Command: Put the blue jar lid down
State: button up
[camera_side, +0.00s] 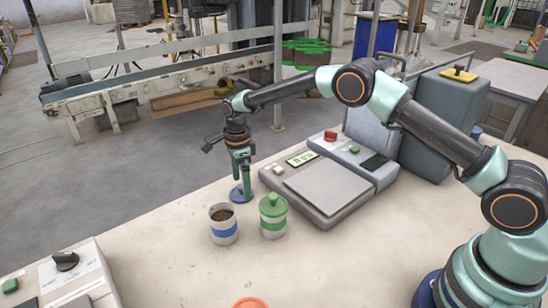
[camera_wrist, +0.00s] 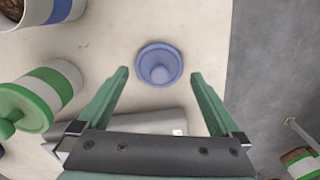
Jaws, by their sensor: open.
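The blue jar lid (camera_side: 236,194) lies on the table behind the jars, near the table's far edge. In the wrist view the lid (camera_wrist: 160,64) is a round blue disc with a knob, flat on the table. My gripper (camera_side: 241,180) is right above or at the lid in the side view. In the wrist view my gripper (camera_wrist: 159,74) has its fingers spread wide, on either side of the lid with gaps, holding nothing. Whether a fingertip touches the lid I cannot tell.
An open jar with a blue band (camera_side: 223,231) and brown contents stands in front of the lid. A green-lidded jar (camera_side: 272,224) stands beside it, near a scale (camera_side: 318,186). An orange lid (camera_side: 250,302) shows at the bottom edge. The front table is mostly clear.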

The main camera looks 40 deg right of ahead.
notch_tip(320, 180, up, 11)
notch_tip(320, 180, up, 8)
jog(key=n+t, duration=0.1)
jog(key=n, duration=0.3)
send_over(241, 185)
jog(key=s+d, duration=0.3)
jog(key=s, duration=0.1)
jog(key=s+d+r+n+t, duration=0.2)
jog(key=s+d+r+n, duration=0.2)
jog(key=s+r+n, duration=0.25)
jog(key=s+d+f+n+t, duration=0.1)
jog(key=s+d+n, duration=0.1)
jog(key=s+n, duration=0.3)
jog(key=s+d+f+n+t, duration=0.1)
jog(key=s+n, duration=0.4)
jog(key=s, duration=0.6)
jog(key=shift+d+f+t, duration=0.3)
jog(key=shift+d, duration=0.1)
